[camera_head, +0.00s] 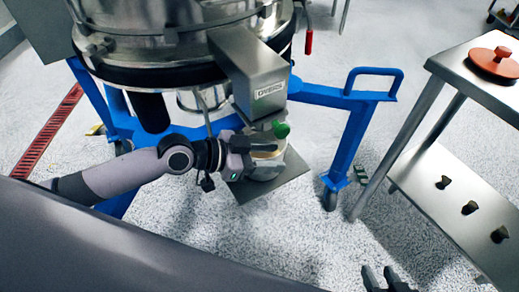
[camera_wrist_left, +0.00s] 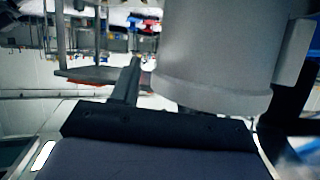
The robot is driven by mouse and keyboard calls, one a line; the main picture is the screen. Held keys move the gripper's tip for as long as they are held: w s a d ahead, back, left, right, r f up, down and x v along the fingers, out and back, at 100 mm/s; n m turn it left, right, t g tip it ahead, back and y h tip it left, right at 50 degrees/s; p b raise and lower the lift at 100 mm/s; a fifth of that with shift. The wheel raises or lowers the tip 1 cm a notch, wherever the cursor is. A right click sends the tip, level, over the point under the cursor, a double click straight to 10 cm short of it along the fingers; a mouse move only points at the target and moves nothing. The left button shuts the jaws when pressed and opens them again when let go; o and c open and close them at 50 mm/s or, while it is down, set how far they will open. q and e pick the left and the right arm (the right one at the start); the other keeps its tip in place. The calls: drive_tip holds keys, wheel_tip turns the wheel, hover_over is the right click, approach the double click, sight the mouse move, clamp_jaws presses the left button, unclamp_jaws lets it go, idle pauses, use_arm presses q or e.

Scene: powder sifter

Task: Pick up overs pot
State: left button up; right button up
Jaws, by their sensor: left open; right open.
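The overs pot (camera_head: 266,168) is a pale metal cylinder on a flat grey plate below the sifter's outlet spout (camera_head: 250,70), which is labelled OVERS. My left gripper (camera_head: 260,152) is open at the pot's left side, with a finger across its upper front. In the left wrist view a large grey cylinder, seemingly the pot (camera_wrist_left: 215,60), stands close in front of the palm, between a finger at left and a dark shape at right. Whether the fingers touch it I cannot tell. My right gripper (camera_head: 388,280) is open and empty at the bottom edge of the head view.
The steel sifter (camera_head: 180,40) stands on a blue wheeled frame (camera_head: 348,145) around the pot. A green knob (camera_head: 281,129) sits by the pot's top. A steel table (camera_head: 455,60) at right bears a red lid (camera_head: 494,63); its lower shelf holds small dark knobs.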

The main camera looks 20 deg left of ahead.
use_arm(q)
clamp_jaws()
drive_tip(key=shift+r, duration=0.1)
